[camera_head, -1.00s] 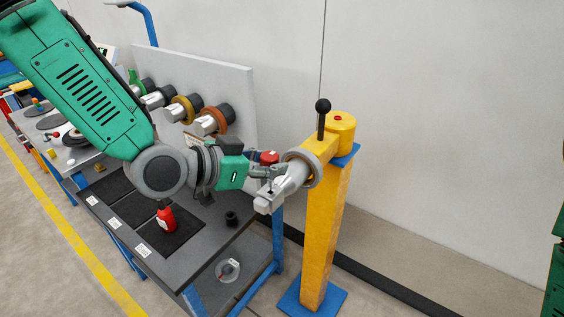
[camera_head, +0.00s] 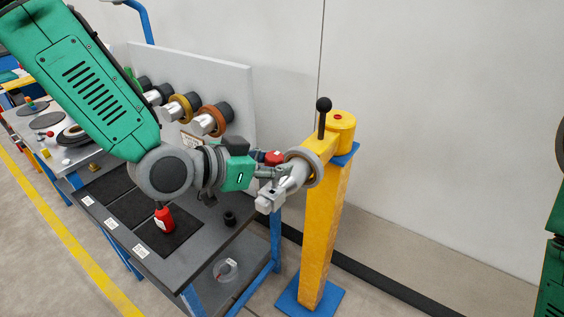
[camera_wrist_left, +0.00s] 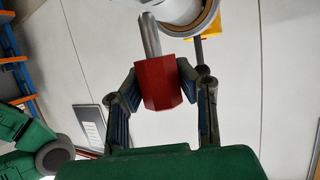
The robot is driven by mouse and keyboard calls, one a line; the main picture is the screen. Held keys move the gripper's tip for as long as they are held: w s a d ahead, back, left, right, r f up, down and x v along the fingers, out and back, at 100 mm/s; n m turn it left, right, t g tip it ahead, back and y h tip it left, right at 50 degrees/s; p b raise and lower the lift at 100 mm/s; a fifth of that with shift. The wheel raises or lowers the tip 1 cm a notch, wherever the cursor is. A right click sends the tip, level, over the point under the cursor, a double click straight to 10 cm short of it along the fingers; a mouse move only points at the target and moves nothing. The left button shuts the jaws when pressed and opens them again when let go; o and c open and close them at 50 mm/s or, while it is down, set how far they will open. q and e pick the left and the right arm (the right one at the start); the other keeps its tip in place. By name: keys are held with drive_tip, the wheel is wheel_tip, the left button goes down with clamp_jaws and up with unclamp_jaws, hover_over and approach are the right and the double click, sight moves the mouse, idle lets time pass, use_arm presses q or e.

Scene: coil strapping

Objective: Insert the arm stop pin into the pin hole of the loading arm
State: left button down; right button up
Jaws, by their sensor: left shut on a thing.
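The arm stop pin has a red block-shaped head (camera_wrist_left: 161,84) and a bare metal shaft (camera_wrist_left: 150,38). My left gripper (camera_wrist_left: 162,82) is shut on the red head, which also shows in the head view (camera_head: 273,157). The shaft points up in the wrist view, its tip beside the pale cylinder of the loading arm. I cannot tell whether they touch. The loading arm (camera_head: 292,186) is a grey bar with a ring on a yellow post. My left gripper (camera_head: 267,173) is close beside this bar. The pin hole cannot be made out. My right gripper is out of view.
The yellow post (camera_head: 326,235) stands on a blue base plate. A dark table (camera_head: 205,225) at left carries a red bottle (camera_head: 165,219) and a small black part (camera_head: 230,218). A grey panel (camera_head: 226,90) holds ringed spindles.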

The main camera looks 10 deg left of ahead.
use_arm(q)
drive_tip(key=shift+a, duration=0.2)
drive_tip(key=shift+d+f+b, duration=0.55)
drive_tip(key=shift+d+f, duration=0.15)
drive_tip(key=shift+s+a+r, duration=0.15)
drive_tip(key=shift+a+r, duration=0.05)
drive_tip(key=shift+a, duration=0.1)
drive_tip(key=shift+r+p, duration=0.2)
drive_tip(key=shift+p, duration=0.25)
drive_tip(key=shift+d+r, duration=0.15)
drive_tip(key=shift+d, duration=0.45)
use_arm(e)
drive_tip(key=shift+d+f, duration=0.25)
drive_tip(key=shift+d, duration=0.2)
